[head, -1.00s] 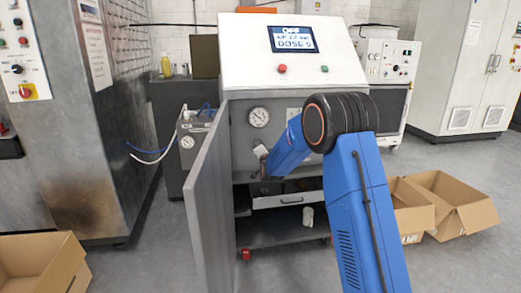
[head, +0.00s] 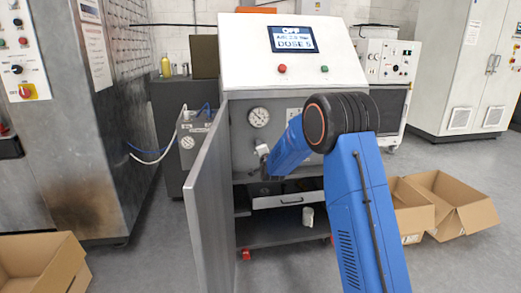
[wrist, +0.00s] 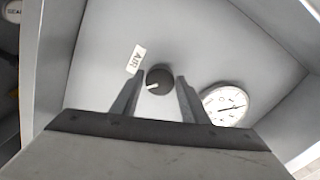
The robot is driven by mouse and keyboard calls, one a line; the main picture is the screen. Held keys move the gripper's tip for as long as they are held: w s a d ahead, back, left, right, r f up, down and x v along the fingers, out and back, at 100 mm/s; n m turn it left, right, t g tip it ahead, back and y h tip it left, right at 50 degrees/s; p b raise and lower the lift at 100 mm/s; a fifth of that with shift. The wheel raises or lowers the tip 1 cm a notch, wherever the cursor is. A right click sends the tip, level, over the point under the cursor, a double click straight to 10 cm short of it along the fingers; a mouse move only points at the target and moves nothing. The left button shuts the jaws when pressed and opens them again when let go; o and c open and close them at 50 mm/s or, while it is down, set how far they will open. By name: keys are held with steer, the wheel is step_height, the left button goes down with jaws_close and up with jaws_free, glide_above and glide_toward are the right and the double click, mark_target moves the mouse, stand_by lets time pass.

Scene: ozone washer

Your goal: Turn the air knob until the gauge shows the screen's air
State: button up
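The dark round air knob (wrist: 159,78) with a white pointer mark sits on the grey panel in the wrist view, beside a white AIR label (wrist: 136,58). Its pointer is toward the left. My gripper (wrist: 161,84) has one finger on each side of the knob, with narrow gaps showing, so it looks open. The round white gauge (wrist: 226,104) is right of the knob; its needle is visible but the numbers are too small to read. The screen (head: 292,39) shows OFF, air 2.0 bar, slightly blurred, and DOSE 5.
The open cabinet door (head: 207,205) stands left of my arm. A drawer (head: 288,199) and a shelf with a white cup-like object (head: 308,216) are below. Cardboard boxes (head: 462,203) lie on the floor at right. A smaller gauge unit (head: 188,142) is outside at left.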

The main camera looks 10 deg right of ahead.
steer(key=shift+o, duration=0.9)
steer(key=s, duration=1.7)
steer(key=shift+s+r, duration=0.2)
steer(key=shift+r, duration=0.05)
steer(key=s+d+r+n+g, duration=0.1)
steer(key=s+r+n+g, duration=0.15)
steer(key=s, duration=0.75)
steer(key=s+d+r+n+g, duration=0.2)
steer(key=s+n+g, duration=0.15)
steer(key=s, duration=0.65)
steer(key=s+d+f+n+g, duration=0.2)
steer(key=s+n+g, duration=0.1)
steer(key=s, duration=1.4)
steer(key=s+d+f+n+g, duration=0.2)
steer(key=s+n+g, duration=0.1)
steer(key=s, duration=1.5)
steer(key=shift+f+n+g, duration=0.2)
steer(key=shift+n+g, duration=0.2)
steer(key=shift+n, duration=0.5)
